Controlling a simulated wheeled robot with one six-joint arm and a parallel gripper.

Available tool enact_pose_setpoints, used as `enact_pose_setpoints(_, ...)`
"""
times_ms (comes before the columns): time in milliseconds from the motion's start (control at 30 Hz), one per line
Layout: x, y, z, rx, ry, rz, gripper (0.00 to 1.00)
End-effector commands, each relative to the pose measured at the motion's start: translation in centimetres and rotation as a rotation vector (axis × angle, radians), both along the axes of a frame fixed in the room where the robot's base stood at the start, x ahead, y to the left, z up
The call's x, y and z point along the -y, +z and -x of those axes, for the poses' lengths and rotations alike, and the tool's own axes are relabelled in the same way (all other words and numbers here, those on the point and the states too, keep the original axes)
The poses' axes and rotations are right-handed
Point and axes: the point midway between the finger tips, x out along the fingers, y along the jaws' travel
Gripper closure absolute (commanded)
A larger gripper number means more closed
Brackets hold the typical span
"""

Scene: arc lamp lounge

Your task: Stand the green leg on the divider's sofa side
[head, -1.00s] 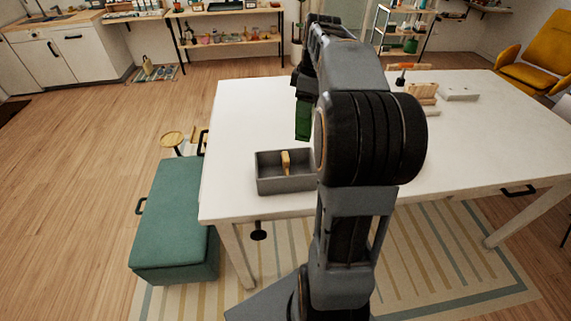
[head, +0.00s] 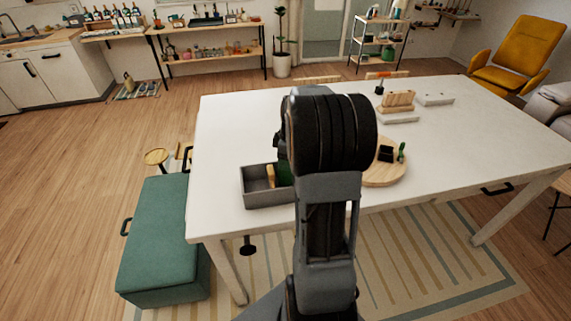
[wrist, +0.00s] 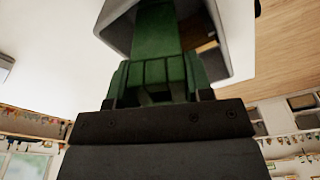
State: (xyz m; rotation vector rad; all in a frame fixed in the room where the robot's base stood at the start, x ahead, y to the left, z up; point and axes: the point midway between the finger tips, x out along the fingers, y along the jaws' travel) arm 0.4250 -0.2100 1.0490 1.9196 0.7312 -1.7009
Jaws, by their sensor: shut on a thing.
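The grey open tray (head: 268,198) stands near the front left of the white table. A tan wooden piece (head: 271,175) stands inside it; it also shows in the wrist view (wrist: 207,47). My gripper (wrist: 158,82) is shut on the green leg (wrist: 155,32), whose far end reaches between the tray's grey walls (wrist: 232,38). My arm hides the gripper there and the tray's right end. I cannot tell the divider apart or whether the leg touches the floor.
A round wooden board (head: 385,174) with a dark block and a small green piece lies right of my arm. Wooden blocks (head: 397,101) and a pale plate (head: 434,99) lie further back. A grey sofa (head: 550,105) is at the right edge. The table's left rear is clear.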

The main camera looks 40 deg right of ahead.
Motion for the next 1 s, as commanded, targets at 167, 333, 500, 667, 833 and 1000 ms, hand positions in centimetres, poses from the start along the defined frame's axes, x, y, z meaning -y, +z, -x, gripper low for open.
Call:
enact_pose_setpoints(167,0.0,-2.0,0.0,0.000,0.002,-0.001,0.84)
enact_pose_setpoints(333,0.0,-2.3,-0.1,0.002,0.003,0.002,0.84)
enact_pose_setpoints(500,0.0,-2.3,-0.1,0.002,0.003,0.002,0.84)
enact_pose_setpoints(667,0.0,-2.8,0.0,0.001,0.002,0.001,0.52)
enact_pose_setpoints(833,-0.1,-2.6,0.0,0.001,0.002,0.001,0.36)
enact_pose_setpoints(1000,-0.1,-2.6,0.0,0.001,0.002,0.001,0.28)
